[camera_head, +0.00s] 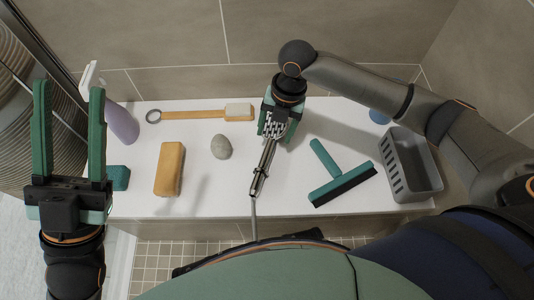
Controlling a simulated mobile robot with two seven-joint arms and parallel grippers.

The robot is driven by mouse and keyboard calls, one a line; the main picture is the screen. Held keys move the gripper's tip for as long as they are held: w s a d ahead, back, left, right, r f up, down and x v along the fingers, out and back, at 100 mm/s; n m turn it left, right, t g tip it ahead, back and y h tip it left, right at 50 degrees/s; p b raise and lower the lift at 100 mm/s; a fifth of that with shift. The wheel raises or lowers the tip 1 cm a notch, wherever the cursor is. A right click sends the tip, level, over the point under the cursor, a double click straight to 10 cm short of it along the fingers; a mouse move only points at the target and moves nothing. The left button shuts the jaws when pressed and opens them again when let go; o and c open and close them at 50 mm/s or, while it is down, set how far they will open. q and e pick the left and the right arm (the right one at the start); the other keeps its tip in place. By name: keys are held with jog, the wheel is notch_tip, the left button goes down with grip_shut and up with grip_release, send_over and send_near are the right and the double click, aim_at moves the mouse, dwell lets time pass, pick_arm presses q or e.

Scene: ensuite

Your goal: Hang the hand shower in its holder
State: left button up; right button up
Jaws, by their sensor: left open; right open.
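The hand shower (265,167) has a dark handle and a pale spray head, with a hose running down over the front edge of the white ledge (220,203). My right gripper (277,125) is over the spray head end, open, with one green finger on each side of it. I cannot tell whether the fingers touch it or how high it is above the ledge. My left gripper (70,90) is open and empty at the far left, its fingers pointing to the back. I cannot make out the shower holder in this view.
On the ledge lie a wooden-handled brush (195,114), a yellow sponge (170,168), a grey stone (221,147), a green squeegee (341,184) and a grey basket (408,167). A purple spray bottle (122,124) and a teal block (118,178) are near my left gripper. A tiled wall (150,40) stands behind.

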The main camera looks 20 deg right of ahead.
aim_at(269, 151)
jog(key=f, duration=0.2)
jog(key=f+b, duration=0.1)
jog(key=shift+a+f, duration=0.35)
jog(key=f+b, duration=0.2)
jog(key=f, duration=0.1)
jog(key=f+b, duration=0.1)
jog(key=shift+a+f, duration=0.4)
pick_arm(q)
jog(key=shift+n, duration=0.4)
jog(key=f, duration=0.5)
jog(key=shift+w+d, duration=0.15)
jog(key=shift+d, duration=0.1)
pick_arm(e)
jog(key=shift+c, duration=0.3)
grip_shut()
pick_arm(q)
jog(key=shift+r, duration=0.1)
pick_arm(e)
jog(key=shift+r, duration=0.1)
